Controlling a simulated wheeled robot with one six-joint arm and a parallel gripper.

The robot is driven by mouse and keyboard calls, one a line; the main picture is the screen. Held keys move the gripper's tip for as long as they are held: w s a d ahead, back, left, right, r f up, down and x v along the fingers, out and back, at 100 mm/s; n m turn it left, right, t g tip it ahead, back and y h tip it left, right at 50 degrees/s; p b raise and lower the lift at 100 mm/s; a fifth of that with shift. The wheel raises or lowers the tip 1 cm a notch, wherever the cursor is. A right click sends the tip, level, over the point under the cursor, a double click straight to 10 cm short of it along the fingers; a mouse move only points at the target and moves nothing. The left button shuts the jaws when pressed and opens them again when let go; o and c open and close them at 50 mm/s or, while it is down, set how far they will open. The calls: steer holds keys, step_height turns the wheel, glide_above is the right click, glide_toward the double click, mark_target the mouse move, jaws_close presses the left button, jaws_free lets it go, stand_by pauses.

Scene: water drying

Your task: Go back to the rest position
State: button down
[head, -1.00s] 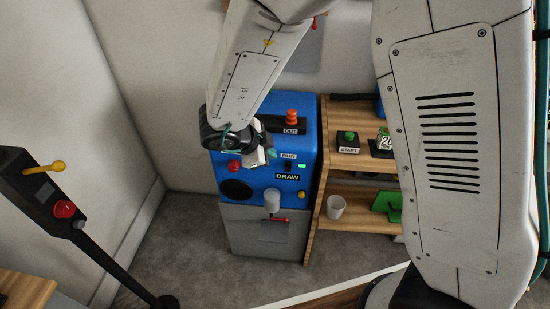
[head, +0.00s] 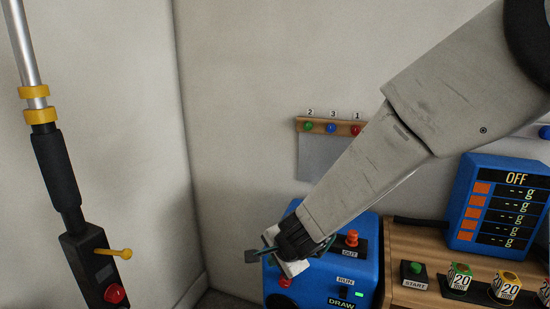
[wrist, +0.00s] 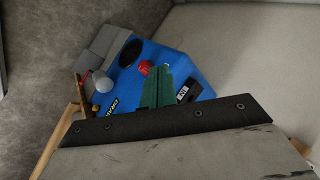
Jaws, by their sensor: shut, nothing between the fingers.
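My gripper (head: 258,255) hangs at the end of my arm, in front of and above the left part of the blue machine (head: 350,265) in the head view. Its fingers are shut with nothing between them. In the wrist view the closed green fingers (wrist: 157,88) point toward the blue machine (wrist: 138,78), which lies tilted in that picture. I cannot see the fingers touching it. The machine has OUT, RUN and DRAW labels, and its lower part is cut off in the head view.
A shelf (head: 400,240) at the right holds a START button (head: 415,270), several blocks marked 20, and a blue display (head: 500,200) reading OFF. A black pole with a control box (head: 92,265) stands at the left. A wall rack (head: 330,127) carries coloured knobs.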

steer(key=s+d+r+n+g+y, duration=0.35)
steer(key=s+r+n, duration=0.45)
steer(key=s, duration=0.3)
steer(key=s+d+r+n+h, duration=0.1)
steer(key=s+d+r+h, duration=0.2)
steer(key=s+d, duration=0.5)
steer(key=s+d+r+n+g+h, duration=0.1)
steer(key=s+d+r+h, duration=0.3)
steer(key=s+d, duration=0.5)
steer(key=shift+d+r+n, duration=0.3)
steer(key=shift+d+r, duration=0.3)
steer(key=shift+d, duration=2.4)
